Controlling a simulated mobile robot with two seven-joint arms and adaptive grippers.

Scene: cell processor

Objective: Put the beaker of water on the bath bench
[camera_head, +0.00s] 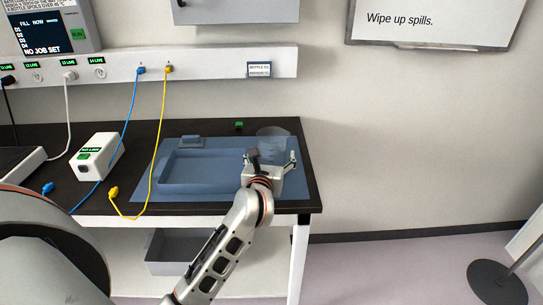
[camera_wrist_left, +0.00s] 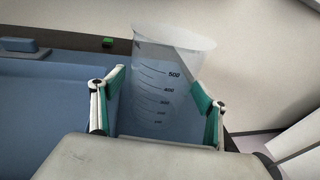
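A clear, bluish beaker (camera_head: 273,138) stands upright at the right end of the dark bench (camera_head: 300,170), on or just behind the blue mat. In the left wrist view the beaker (camera_wrist_left: 165,85) shows printed marks up to 500; the water level cannot be made out clearly. My left gripper (camera_head: 271,160) is in front of the beaker with its fingers spread. In the left wrist view the green-padded fingers (camera_wrist_left: 158,90) lie on either side of the beaker, with a gap at the left; contact at the right cannot be told. My right gripper is not in view.
A blue tray (camera_head: 165,182) lies on the blue mat (camera_head: 145,190), left of my gripper. A white box (camera_head: 97,155) and yellow and blue cables stand further left. A small green object (camera_head: 239,125) lies behind. The bench ends just right of the beaker.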

